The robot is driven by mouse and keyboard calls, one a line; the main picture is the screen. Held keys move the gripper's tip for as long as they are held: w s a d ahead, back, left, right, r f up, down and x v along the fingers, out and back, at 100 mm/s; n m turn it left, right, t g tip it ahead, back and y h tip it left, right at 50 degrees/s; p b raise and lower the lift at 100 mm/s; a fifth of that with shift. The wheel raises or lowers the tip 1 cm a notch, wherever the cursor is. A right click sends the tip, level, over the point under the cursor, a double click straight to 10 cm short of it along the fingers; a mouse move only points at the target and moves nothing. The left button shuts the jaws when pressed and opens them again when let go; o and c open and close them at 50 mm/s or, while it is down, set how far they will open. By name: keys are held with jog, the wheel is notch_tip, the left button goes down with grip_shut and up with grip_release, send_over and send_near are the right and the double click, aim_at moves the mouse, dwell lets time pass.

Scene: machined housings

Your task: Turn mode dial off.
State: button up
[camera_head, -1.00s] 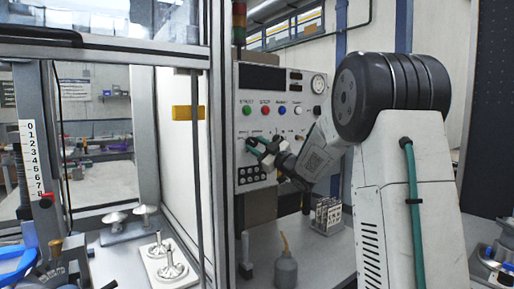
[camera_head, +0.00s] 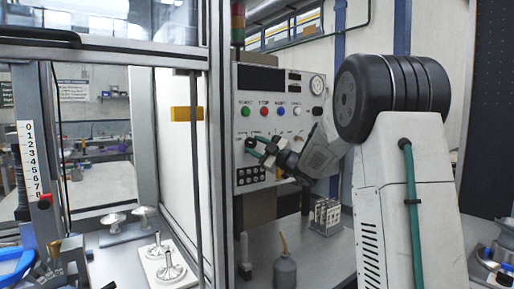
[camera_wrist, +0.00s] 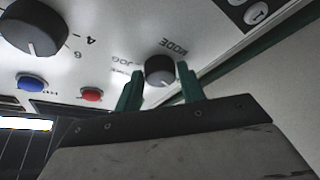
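The mode dial (camera_wrist: 160,70) is a small dark round knob with a pale pointer line, on the light panel under a "MODE" label in the wrist view. A "JOG" mark is printed beside it. My gripper (camera_wrist: 159,86) has two green fingers, one on each side of the dial. A gap shows between the left finger and the knob; the right finger is very close to it, and I cannot tell if it touches. In the head view my gripper (camera_head: 252,148) is at the left part of the control panel (camera_head: 262,128), and its fingers largely hide the dial.
A large numbered knob (camera_wrist: 33,27), a blue button (camera_wrist: 31,82) and a red button (camera_wrist: 91,95) are near the dial. A metal frame post (camera_head: 217,150) stands left of the panel. An oil can (camera_head: 285,267) and a small rack (camera_head: 326,216) stand on the bench below.

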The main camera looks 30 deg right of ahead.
jog(key=shift+o, duration=1.1)
jog(key=v, duration=0.8)
jog(key=shift+w, duration=0.1)
